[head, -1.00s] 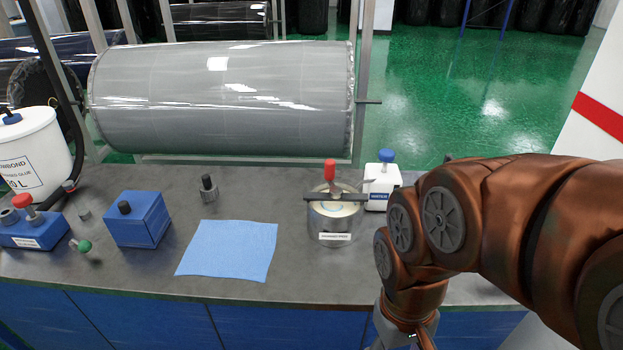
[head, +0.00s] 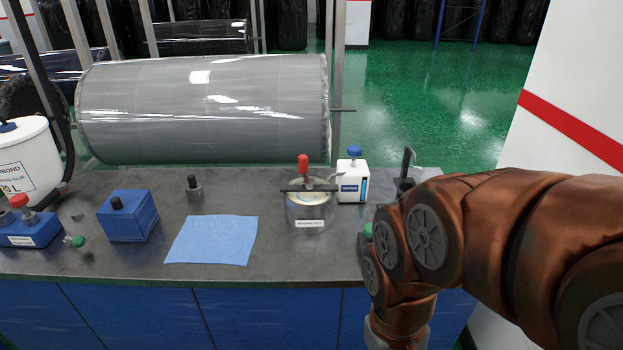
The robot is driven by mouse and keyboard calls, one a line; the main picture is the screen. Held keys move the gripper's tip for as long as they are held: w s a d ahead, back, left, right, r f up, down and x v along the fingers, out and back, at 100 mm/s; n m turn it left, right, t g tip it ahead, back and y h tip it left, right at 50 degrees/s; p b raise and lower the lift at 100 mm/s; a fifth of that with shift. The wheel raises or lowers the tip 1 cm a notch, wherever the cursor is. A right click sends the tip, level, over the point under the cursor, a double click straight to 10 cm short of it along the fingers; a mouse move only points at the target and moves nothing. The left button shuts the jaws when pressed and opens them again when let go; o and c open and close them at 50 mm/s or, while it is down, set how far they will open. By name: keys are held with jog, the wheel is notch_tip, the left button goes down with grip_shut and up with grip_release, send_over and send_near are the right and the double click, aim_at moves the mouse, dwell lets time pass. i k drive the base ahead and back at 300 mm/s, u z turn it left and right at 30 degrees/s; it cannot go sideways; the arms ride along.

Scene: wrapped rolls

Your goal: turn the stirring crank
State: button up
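The stirring crank is a red upright knob (head: 303,165) on top of a clear round pot (head: 309,212) with a pale inside and a white label. A dark flat bar (head: 296,188) lies across the pot's top under the knob. The pot stands upright on the grey worktop, right of its middle. My copper-coloured arm is at the right of the head view, apart from the pot, with its wrist pointing down at the bottom edge. My gripper's fingers are not visible.
A white bottle with a blue cap (head: 353,178) stands just behind the pot's right side. A blue cloth (head: 211,240) lies left of it. A blue box (head: 128,215) and a dark-knobbed weight (head: 194,188) stand farther left. A large wrapped roll (head: 205,110) lies behind the worktop.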

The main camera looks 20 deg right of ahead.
aim_at(309, 184)
jog(key=u, duration=0.65)
jog(key=i, duration=1.1)
jog(key=z, duration=0.25)
